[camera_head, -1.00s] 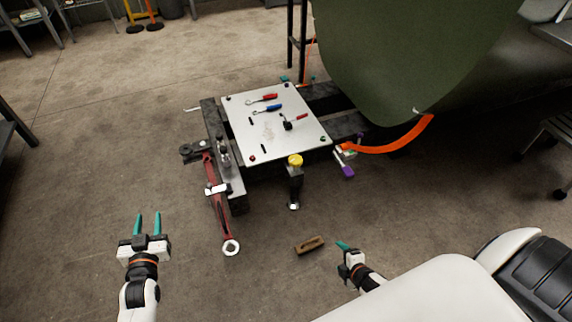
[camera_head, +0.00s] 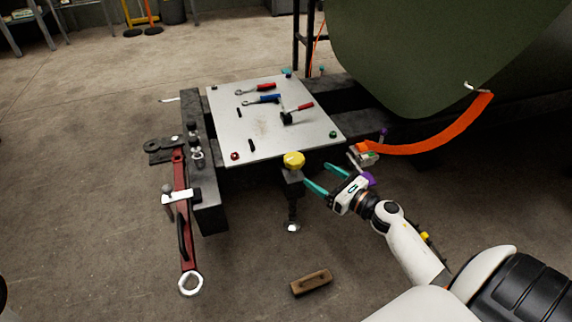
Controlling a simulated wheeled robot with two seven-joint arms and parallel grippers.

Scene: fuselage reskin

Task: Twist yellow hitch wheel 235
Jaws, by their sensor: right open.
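The yellow hitch wheel (camera_head: 293,160) is a small yellow knob on top of a dark upright jack post (camera_head: 292,205) at the front edge of the cart. My right gripper (camera_head: 321,177) is open and empty, just right of the wheel and slightly lower in the picture. Its two teal fingers point left toward the wheel and post. A gap shows between the fingertips and the wheel; whether they touch the post is hard to tell. My left gripper is out of view.
A metal plate (camera_head: 262,140) with several tools tops the cart. A red tow bar (camera_head: 181,230) extends at left. A wooden block (camera_head: 311,281) lies on the floor.

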